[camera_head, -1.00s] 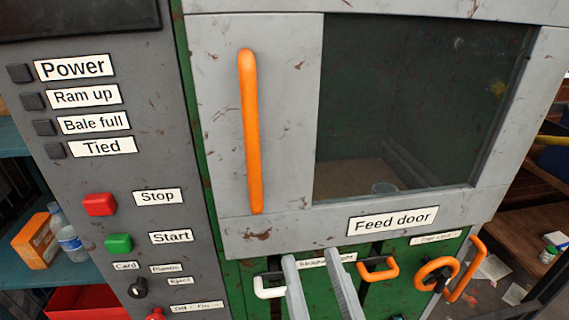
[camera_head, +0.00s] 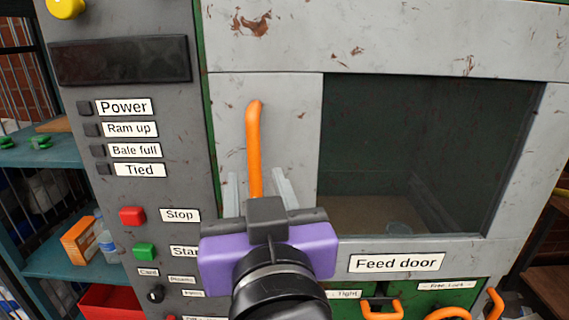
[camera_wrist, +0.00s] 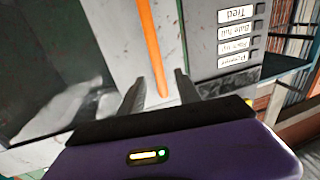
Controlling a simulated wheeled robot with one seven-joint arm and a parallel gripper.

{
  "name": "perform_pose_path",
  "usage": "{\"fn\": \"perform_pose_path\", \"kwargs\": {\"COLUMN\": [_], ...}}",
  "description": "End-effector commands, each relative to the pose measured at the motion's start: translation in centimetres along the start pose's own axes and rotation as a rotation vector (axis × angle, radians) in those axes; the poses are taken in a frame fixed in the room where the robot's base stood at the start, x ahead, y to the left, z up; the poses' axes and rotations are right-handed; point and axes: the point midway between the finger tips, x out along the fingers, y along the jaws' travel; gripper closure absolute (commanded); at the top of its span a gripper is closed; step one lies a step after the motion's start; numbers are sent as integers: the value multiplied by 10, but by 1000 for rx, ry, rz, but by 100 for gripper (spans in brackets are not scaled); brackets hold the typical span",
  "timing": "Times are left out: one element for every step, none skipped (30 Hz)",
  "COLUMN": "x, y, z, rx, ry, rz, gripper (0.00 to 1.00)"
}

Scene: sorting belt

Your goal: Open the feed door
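The feed door (camera_head: 225,120) is a scuffed grey panel with a dark window (camera_head: 400,160), and it looks shut. Its upright orange handle (camera_head: 254,145) is on the door's left side. My gripper (camera_head: 258,180) is open in front of the lower half of the handle, one finger on either side of it. In the wrist view the orange handle (camera_wrist: 152,50) runs between the two spread fingers (camera_wrist: 158,88). I cannot tell whether either finger touches it. The handle's lower end is hidden behind my gripper in the head view.
A control panel with a red Stop button (camera_head: 132,216) and a green Start button (camera_head: 144,252) is close to the left of my gripper. Orange handles (camera_head: 382,310) sit below the door. A teal shelf (camera_head: 75,262) stands at the left.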

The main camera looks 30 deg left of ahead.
Motion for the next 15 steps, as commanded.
{"fn": "perform_pose_path", "kwargs": {"x": [0,1,4,6,9,13,18,22,29,33,38,45,49,53,59], "y": [1,2,2,3,3,3,3,3,3,3,3,3,3,3,3], "z": [4,6,7,7,7,6,6,7,7,6,7,6,7,7,7], "rx": [5,8,11,13,13,13,12,12,12,12,12,13,13,13,12], "ry": [-17,-24,-29,-31,-31,-30,-30,-31,-31,-30,-31,-29,-30,-29,-29], "rz": [5,7,9,10,10,9,9,10,10,9,10,9,9,9,9], "gripper": [60,60,60,60,60,60,60,60,60,60,60,60,60,60,60]}}
